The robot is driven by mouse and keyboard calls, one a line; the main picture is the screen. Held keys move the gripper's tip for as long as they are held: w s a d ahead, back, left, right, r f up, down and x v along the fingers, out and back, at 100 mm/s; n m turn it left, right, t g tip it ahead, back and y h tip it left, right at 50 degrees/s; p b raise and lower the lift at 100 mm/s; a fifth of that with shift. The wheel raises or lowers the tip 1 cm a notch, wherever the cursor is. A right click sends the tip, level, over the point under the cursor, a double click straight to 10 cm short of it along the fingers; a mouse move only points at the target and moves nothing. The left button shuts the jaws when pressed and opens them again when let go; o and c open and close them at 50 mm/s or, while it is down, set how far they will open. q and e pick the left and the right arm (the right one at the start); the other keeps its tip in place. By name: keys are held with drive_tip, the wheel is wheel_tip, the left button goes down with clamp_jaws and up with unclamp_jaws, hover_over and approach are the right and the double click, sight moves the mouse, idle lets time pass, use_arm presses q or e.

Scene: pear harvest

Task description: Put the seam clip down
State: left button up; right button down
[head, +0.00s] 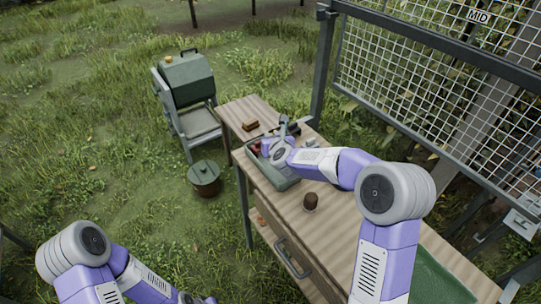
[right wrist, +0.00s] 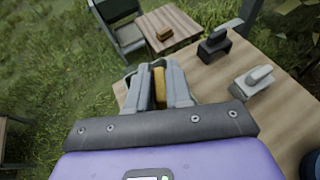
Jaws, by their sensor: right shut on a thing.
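My right gripper (head: 283,122) is over the far part of the wooden table, at the end of the arm that reaches in from the right. In the right wrist view its fingers (right wrist: 159,85) are closed on a narrow yellow-brown piece, which I take to be the seam clip (right wrist: 159,86). The fingers hide most of it. I cannot tell whether it touches the surface below. My left gripper (head: 195,299) shows only in part at the bottom edge, and its jaws are unclear.
A mesh fence (head: 440,80) borders the right. A lidded pot (head: 204,178) stands left.

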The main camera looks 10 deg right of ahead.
drive_tip(key=shift+s+f, duration=0.25)
drive_tip(key=shift+f, duration=0.85)
drive_tip(key=shift+f+b, duration=0.9)
drive_tip(key=shift+f, duration=1.5)
drive_tip(key=shift+w+f, duration=0.1)
drive_tip(key=shift+f, duration=0.05)
drive_tip(key=c, duration=1)
unclamp_jaws()
drive_tip(key=shift+c, duration=0.2)
